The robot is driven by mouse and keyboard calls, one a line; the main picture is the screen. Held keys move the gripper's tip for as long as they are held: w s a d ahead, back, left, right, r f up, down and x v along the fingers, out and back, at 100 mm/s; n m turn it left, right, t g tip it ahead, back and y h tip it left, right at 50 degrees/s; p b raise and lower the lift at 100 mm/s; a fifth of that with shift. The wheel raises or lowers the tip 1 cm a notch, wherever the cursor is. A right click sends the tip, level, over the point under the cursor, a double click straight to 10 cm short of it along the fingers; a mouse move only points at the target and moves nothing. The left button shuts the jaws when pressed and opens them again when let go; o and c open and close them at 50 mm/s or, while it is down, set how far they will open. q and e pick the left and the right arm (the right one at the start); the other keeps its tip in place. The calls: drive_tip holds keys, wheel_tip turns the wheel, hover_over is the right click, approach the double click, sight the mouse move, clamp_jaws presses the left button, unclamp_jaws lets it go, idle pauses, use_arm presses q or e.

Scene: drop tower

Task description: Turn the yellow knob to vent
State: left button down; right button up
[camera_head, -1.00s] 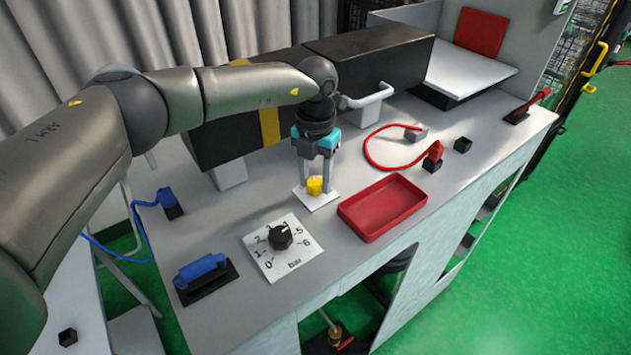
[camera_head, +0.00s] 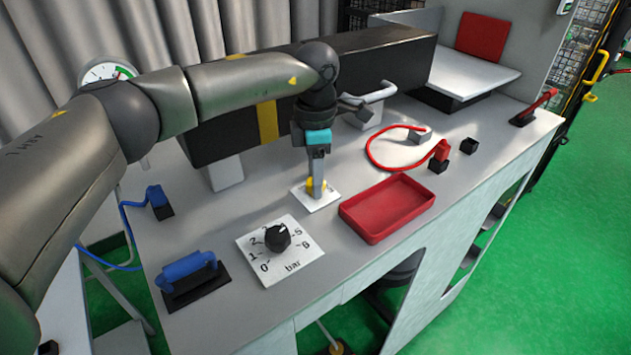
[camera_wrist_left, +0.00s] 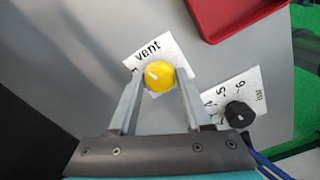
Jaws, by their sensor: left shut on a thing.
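The yellow knob (camera_head: 310,184) sits on a small white plate (camera_head: 328,197) on the grey bench top. My left gripper (camera_head: 316,188) points straight down and is shut on the knob. In the head view one finger hides most of the knob. In the left wrist view the knob (camera_wrist_left: 160,74) lies between the two fingertips, with a short white mark on its face. The word "vent" shows on the plate (camera_wrist_left: 146,53) beside the knob; the plate's other lettering is mostly hidden. My right gripper is not in view.
A black dial on a white bar scale (camera_head: 295,260) stands in front, with a blue handle (camera_head: 187,270) to its left. A red tray (camera_head: 388,207) lies close right of the knob plate.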

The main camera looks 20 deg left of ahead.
use_arm(q)
drive_tip(key=shift+r+m+b, duration=0.1)
drive_tip(key=shift+m+b, duration=0.4)
drive_tip(key=shift+m, duration=1.2)
drive_tip(key=shift+c, duration=1.8)
unclamp_jaws()
wheel_tip(320, 180, up, 15)
drive_tip(key=shift+b, duration=0.4)
